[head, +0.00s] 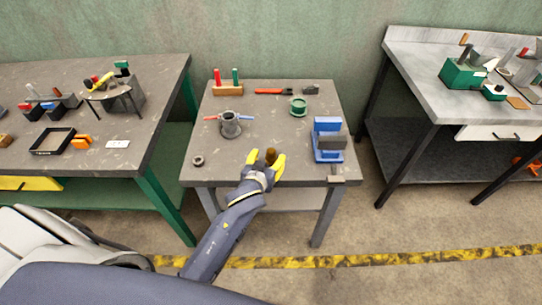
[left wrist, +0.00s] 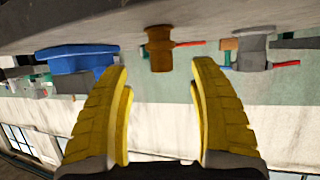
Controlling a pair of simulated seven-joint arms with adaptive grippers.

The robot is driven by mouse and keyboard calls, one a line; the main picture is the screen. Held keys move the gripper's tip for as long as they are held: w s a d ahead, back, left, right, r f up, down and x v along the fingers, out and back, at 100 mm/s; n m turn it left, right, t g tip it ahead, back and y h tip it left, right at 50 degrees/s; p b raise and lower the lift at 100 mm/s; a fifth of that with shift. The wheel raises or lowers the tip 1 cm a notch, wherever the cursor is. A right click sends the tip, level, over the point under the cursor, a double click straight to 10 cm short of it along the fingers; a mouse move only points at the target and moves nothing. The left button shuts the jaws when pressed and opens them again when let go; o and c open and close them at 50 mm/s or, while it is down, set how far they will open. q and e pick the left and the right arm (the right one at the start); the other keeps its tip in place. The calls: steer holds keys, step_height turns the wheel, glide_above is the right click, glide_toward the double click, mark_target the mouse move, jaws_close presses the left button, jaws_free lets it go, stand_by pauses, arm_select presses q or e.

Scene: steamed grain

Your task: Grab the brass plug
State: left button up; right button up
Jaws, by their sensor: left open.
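The brass plug (head: 270,155) is a small brown-gold piece standing on the middle table near its front edge. In the left wrist view, which looks upside down, the brass plug (left wrist: 160,48) shows between and beyond the two yellow fingers. My left gripper (head: 265,162) is open, with its fingers spread to either side of the plug in the head view. In the left wrist view the left gripper (left wrist: 160,85) has nothing between its fingertips, and the plug appears just ahead of them. I cannot tell whether a finger touches it. My right gripper is not in view.
On the same table (head: 225,172) are a blue vise (head: 327,140) to the right, a grey pot-like fixture (head: 230,125) to the left, a dark ring nut (head: 198,160), and a green spool (head: 298,107) behind. A wooden block with red and green handles (head: 228,89) stands at the back.

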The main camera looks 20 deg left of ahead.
mark_target(270, 155)
arm_select(q)
steer(key=shift+x, duration=2.4)
steer(key=shift+o, duration=0.2)
steer(key=shift+a, duration=0.1)
jaws_close()
